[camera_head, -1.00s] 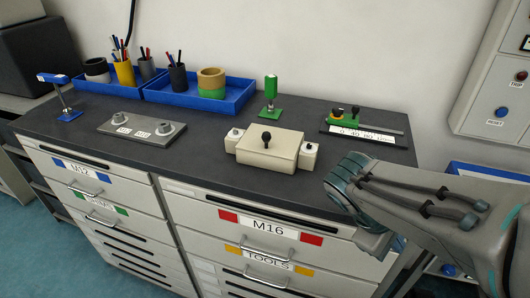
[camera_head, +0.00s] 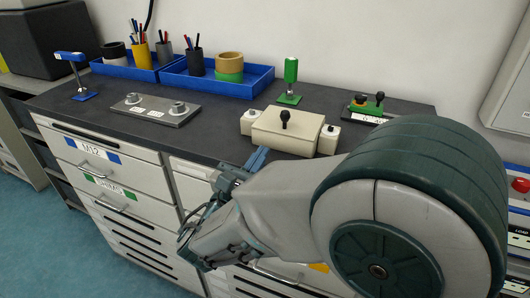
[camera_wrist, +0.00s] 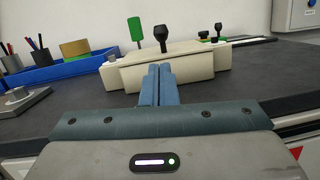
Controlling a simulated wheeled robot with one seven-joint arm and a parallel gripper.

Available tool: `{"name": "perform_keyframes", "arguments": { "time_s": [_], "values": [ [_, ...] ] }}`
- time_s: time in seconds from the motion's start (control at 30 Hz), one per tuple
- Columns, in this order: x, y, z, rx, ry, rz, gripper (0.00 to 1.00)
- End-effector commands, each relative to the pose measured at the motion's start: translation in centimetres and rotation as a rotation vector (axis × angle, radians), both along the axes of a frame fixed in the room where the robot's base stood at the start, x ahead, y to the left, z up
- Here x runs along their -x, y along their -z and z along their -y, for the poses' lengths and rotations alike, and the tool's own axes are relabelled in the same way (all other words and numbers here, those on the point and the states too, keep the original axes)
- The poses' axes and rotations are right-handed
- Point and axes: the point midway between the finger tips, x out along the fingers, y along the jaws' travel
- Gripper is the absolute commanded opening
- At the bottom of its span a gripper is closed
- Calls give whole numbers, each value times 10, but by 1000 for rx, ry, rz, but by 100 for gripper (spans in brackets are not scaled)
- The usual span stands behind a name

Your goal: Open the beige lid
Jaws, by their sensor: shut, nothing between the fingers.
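The beige lid (camera_head: 282,133) tops a low beige box on the dark worktop and carries a black knob (camera_head: 285,119). It looks closed. Small beige side blocks flank it, each with a small knob on top. In the wrist view the lid (camera_wrist: 187,64) is straight ahead of my gripper (camera_wrist: 159,70), with the black knob (camera_wrist: 160,37) above the fingertips. My gripper (camera_head: 261,153) is shut and empty, at the front of the box. I cannot tell whether the fingertips touch it.
A green-handled device (camera_head: 290,80) stands behind the box, and a green and black mechanism (camera_head: 370,107) is to its right. A grey plate with two knobs (camera_head: 155,109) lies left. Blue trays (camera_head: 217,81) hold pens and tape rolls. Drawers are below the worktop.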

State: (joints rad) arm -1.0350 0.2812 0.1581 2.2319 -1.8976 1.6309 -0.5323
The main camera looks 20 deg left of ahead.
Motion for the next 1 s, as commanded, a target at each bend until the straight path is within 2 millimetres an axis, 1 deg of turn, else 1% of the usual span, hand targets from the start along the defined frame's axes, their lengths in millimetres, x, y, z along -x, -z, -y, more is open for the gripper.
{"name": "perform_keyframes", "arguments": {
  "time_s": [0.03,0.2,0.4,0.5,0.6,1.0],
  "values": [
    [-9,-3,3,0,5,0,0],
    [-41,-10,8,-2,6,-1,0],
    [-68,-14,12,-1,4,-2,0],
    [-75,-15,13,-1,4,-2,0],
    [-78,-16,14,-2,3,-1,0],
    [-77,-17,13,-2,0,-7,0]
  ]
}}
